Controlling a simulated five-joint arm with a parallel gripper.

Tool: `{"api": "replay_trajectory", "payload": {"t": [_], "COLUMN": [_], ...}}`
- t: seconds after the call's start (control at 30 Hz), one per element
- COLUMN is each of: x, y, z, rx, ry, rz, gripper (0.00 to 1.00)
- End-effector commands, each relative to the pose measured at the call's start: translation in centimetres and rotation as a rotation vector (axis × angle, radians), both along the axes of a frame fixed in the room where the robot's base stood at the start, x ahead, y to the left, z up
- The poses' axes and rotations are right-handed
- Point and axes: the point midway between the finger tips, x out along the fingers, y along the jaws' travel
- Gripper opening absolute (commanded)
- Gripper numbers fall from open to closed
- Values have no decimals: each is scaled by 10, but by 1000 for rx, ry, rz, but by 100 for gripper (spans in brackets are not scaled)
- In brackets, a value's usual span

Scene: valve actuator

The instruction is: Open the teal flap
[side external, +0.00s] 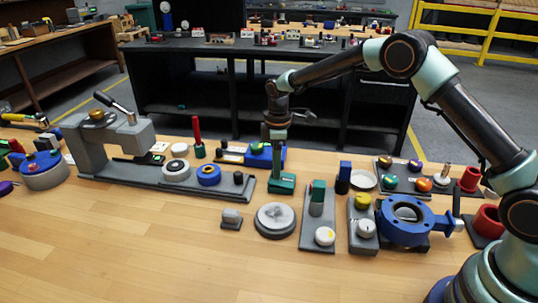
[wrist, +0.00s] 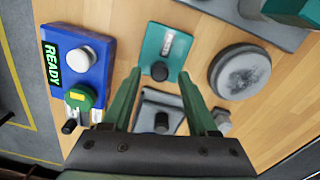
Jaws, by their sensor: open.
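A teal plate (wrist: 170,42) with a pale label and a black knob (wrist: 160,72) at its near edge lies at the top centre of the wrist view. It appears to be the teal piece (side external: 283,184) low on the bench in the side view, apparently lying flat. My gripper (side external: 278,145) points down just above it. In the wrist view my gripper (wrist: 160,76) is open and empty, its two green fingers on either side of the black knob. I cannot tell how far above the knob the fingertips are.
A blue box (wrist: 72,70) with a READY display stands left in the wrist view. A round grey disc (side external: 275,219) lies in front of the teal piece. A grey stand with a green block (side external: 317,203) is to its right, and a long grey base (side external: 130,172) to its left.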

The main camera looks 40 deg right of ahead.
Motion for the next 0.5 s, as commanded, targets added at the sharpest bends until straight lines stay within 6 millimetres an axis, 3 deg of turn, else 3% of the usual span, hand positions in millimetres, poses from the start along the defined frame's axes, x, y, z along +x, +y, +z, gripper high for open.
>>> {"api": "replay_trajectory", "payload": {"t": [0.4, 0.5], "x": [1, 0], "y": [0, 0], "z": [-8, -8], "rx": [0, 0], "ry": [-1, -1], "rz": [0, 0], "gripper": [59, 21]}}
